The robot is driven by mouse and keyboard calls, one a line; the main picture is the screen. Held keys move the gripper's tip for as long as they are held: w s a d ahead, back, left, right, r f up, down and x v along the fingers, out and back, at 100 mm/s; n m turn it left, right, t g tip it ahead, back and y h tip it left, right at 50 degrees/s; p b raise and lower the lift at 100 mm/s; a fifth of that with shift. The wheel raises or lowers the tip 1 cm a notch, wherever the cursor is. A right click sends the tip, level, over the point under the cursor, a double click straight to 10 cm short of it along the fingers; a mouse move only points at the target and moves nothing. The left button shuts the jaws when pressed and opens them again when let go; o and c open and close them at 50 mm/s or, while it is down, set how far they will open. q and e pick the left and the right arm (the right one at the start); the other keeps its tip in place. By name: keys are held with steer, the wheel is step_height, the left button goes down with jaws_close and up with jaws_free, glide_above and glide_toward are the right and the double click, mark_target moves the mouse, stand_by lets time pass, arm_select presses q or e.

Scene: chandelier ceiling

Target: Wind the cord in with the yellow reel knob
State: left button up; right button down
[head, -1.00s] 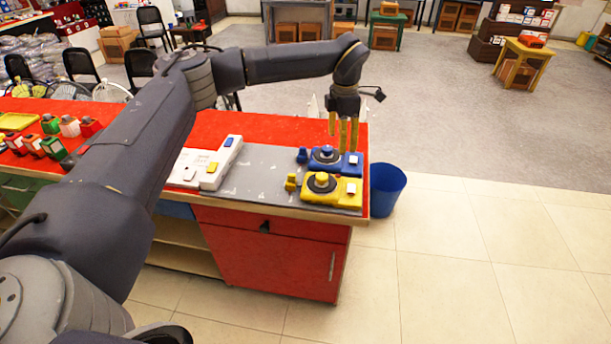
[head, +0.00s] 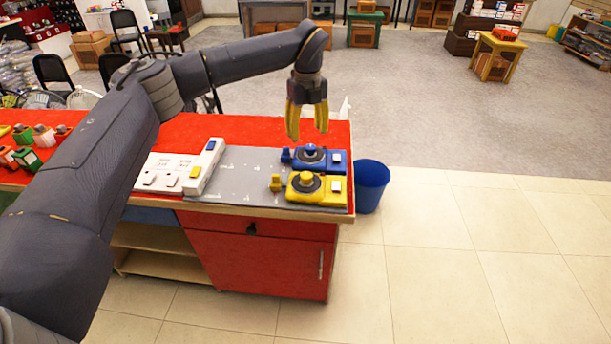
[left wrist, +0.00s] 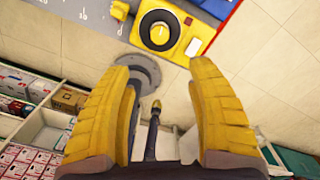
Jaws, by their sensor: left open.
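The yellow reel unit (head: 324,196) sits on the grey mat at the counter's right end. It has a dark round disc with a yellow reel knob (head: 306,178) on top, a small yellow piece at its left end and a white patch on its right. In the left wrist view the knob (left wrist: 160,33) is near the top, beyond the fingertips. My left gripper (head: 307,130) is open and empty, pointing down above and behind the reels, apart from them. It also shows in the left wrist view (left wrist: 165,75). I cannot make out the cord. My right gripper is out of view.
A similar blue reel unit (head: 325,164) stands just behind the yellow one, nearer my gripper. A white socket block (head: 160,178) lies left on the red counter (head: 185,128). A blue bin (head: 371,186) stands past the counter's right edge. The grey mat (head: 240,185) has free room left of the reels.

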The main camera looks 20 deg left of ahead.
mark_target(307, 175)
arm_select(q)
step_height(307, 175, down, 17)
steer(key=shift+f, duration=0.15)
stand_by(0.5)
jaws_close()
stand_by(0.6)
